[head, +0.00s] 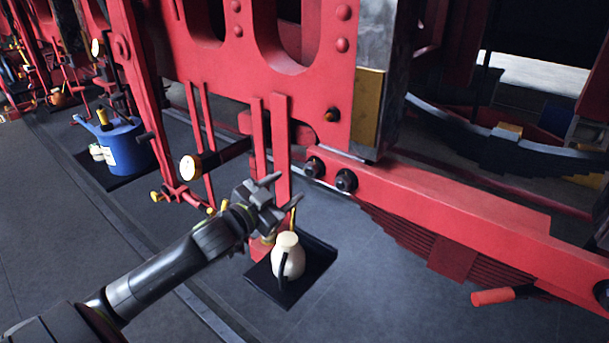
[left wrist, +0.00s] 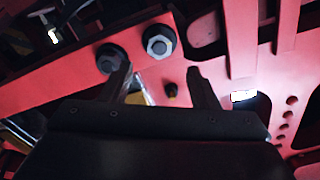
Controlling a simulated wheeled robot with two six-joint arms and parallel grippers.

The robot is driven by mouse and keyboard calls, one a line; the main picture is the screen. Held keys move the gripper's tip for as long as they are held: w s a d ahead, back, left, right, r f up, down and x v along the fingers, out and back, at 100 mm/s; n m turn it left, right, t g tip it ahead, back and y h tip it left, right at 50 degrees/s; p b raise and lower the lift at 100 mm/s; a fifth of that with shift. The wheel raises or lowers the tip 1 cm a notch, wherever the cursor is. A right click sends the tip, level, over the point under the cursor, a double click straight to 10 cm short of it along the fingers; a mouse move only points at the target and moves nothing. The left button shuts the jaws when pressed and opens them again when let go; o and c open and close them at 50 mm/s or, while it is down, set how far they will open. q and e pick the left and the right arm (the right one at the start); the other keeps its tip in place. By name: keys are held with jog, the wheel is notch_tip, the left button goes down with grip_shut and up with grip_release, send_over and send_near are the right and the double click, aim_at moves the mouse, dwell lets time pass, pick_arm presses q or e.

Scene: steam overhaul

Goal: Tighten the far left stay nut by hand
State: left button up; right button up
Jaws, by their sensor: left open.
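Two dark hex nuts on black washers sit side by side on the left end of the red beam in the head view: the left nut (head: 315,167) and the right nut (head: 346,180). The left wrist view shows the pair turned around, with the left nut (left wrist: 159,41) on the right and the right nut (left wrist: 110,58) on the left. My left gripper (head: 282,191) is open and empty, left of and a little below the nuts, apart from them. In the left wrist view its fingers (left wrist: 161,84) are spread. My right gripper is out of view.
Thin red upright bars (head: 282,145) stand just behind my left gripper. Below it, a cream jug (head: 290,262) stands on a black tray (head: 262,282). A blue can (head: 128,150) stands at left. A red handle (head: 492,297) shows at lower right.

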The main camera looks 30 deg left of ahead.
aim_at(308, 172)
pick_arm(q)
jog(key=w, duration=0.5)
jog(key=w+p, duration=0.1)
jog(key=w, duration=0.1)
jog(key=shift+w+d, duration=0.3)
jog(key=shift+w, duration=0.05)
jog(key=c, duration=1)
jog(key=shift+m, duration=0.3)
